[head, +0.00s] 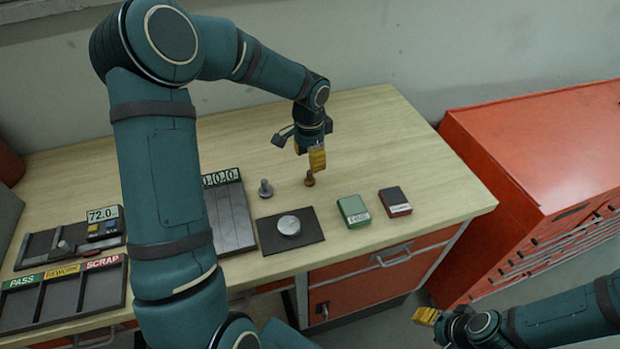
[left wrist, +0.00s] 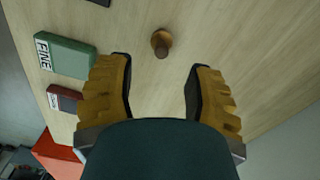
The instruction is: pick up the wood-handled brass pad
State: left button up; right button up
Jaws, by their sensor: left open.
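The wood-handled brass pad (head: 309,181) stands upright on the wooden table, with a brown handle and a round base. In the left wrist view the pad (left wrist: 161,43) shows beyond the fingertips, roughly midway between them and apart from both. My left gripper (head: 317,158) is above and close to the pad in the head view. Its yellow fingers are spread with nothing between them in the left wrist view (left wrist: 158,75). My right gripper (head: 427,316) is at the lower right of the head view, off the table; its jaw state is unclear.
A grey metal knob-topped piece (head: 265,188) stands left of the pad. A dark mat (head: 270,239) bears a silver disc (head: 289,225). Green (head: 353,210) and dark red (head: 395,201) boxes lie to the right. Sorting trays (head: 62,296) are at left. The table behind the pad is clear.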

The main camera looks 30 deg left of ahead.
aim_at(309, 171)
pick_arm(q)
jog(key=shift+w+f, duration=0.1)
jog(key=shift+f, duration=3.5)
grip_shut()
